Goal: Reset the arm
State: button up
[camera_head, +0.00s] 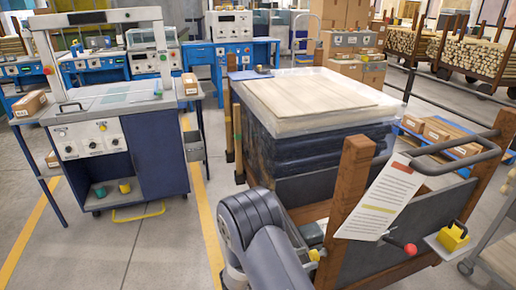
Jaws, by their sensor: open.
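My arm (262,240) rises into the picture at the bottom centre, with dark grey rounded links. It stands close beside a wooden-framed cart (352,190) and hides part of that cart's lower left. My gripper is not visible in the head view, so what it holds, if anything, is hidden.
A wrapped stack with pale boards (310,95) on top stands behind my arm. A paper sheet (380,203), a red knob (410,249) and a yellow item (453,237) are at the right. A blue workstation (125,150) stands left. Floor (160,245) between is clear.

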aim_at(311, 257)
jog(key=x, duration=0.3)
jog(key=shift+w+d, duration=0.15)
jog(key=shift+d, duration=0.2)
jog(key=shift+v, duration=1.45)
